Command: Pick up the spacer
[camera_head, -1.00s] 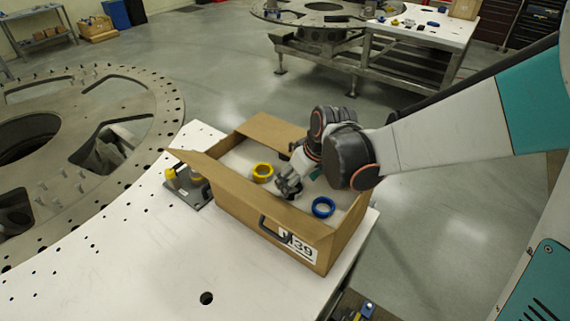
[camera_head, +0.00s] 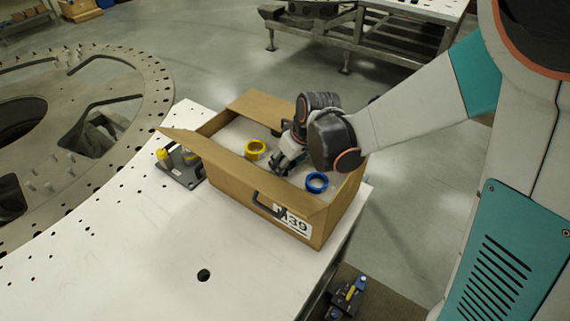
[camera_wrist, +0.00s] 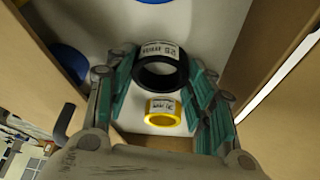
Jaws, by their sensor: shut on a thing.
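A black ring-shaped spacer (camera_wrist: 146,78) with a white printed label is between my fingers in the wrist view. My gripper (camera_wrist: 160,72) is shut on it, with a green-padded finger on each side. In the head view my gripper (camera_head: 287,163) reaches down into the open cardboard box (camera_head: 232,182), and the black spacer cannot be made out there. A yellow ring (camera_head: 255,149) is left of my gripper and a blue ring (camera_head: 316,182) is to its right. The yellow ring (camera_wrist: 162,112) also shows close to the black one in the wrist view.
The box walls stand close around my gripper. A grey fixture with yellow parts (camera_head: 178,165) stands left of the box on the white perforated table (camera_head: 150,240). A large round metal plate (camera_head: 130,105) lies at the left. The table's front is mostly clear.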

